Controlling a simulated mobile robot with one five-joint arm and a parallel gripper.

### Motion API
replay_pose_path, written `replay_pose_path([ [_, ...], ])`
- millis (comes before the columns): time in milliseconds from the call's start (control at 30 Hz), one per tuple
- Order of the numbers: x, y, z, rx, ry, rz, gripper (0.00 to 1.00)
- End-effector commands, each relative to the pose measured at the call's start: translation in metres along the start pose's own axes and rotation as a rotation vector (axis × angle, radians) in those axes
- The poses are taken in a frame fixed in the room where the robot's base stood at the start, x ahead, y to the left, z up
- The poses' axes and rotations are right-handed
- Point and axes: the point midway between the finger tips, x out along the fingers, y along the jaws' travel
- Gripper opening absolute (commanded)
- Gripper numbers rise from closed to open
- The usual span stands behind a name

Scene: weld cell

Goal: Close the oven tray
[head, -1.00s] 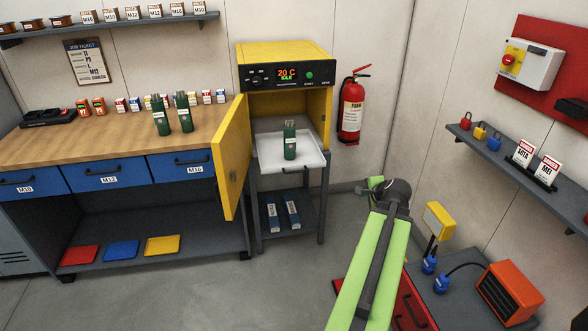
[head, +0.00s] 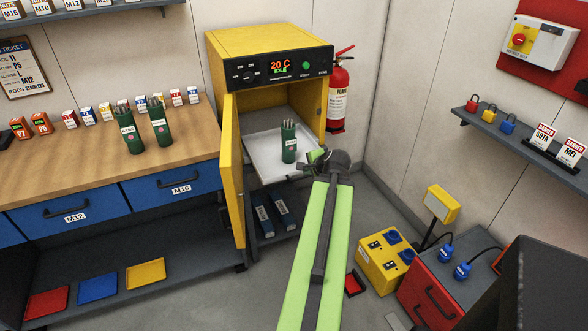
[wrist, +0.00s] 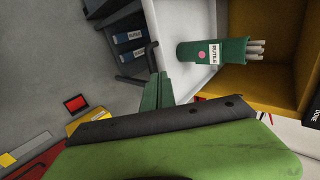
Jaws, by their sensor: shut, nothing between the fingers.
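The yellow oven (head: 268,45) stands with its door (head: 232,175) swung open to the left. Its white tray (head: 258,150) is pulled partly out of the opening and also shows in the wrist view (wrist: 178,22). A green rod canister (head: 289,142) stands upright on the tray; its label and rods show in the wrist view (wrist: 222,52). My gripper (wrist: 157,90) is shut and empty, close by the tray's front edge. A dark bar, perhaps the tray's handle, is beside the fingers; I cannot tell whether they touch. In the head view my arm hides the tray's front right corner.
A workbench (head: 100,170) with blue drawers stands left of the oven. A fire extinguisher (head: 340,95) hangs right of it. A yellow socket box (head: 385,262) and a red cabinet (head: 432,300) stand at right. Dark boxes lie on the shelf below the tray.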

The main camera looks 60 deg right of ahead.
Motion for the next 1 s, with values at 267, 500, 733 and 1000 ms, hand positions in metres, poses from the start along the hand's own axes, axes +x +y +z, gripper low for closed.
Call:
replay_pose_path([
  [267, -0.004, 0.003, -0.01, 0.011, 0.012, 0.0, 0.0],
  [500, 0.008, 0.006, -0.015, 0.014, 0.016, -0.001, 0.0],
  [733, 0.049, 0.009, -0.018, 0.015, 0.017, 0.0, 0.0],
  [1000, 0.094, 0.007, -0.018, 0.016, 0.018, -0.001, 0.0],
])
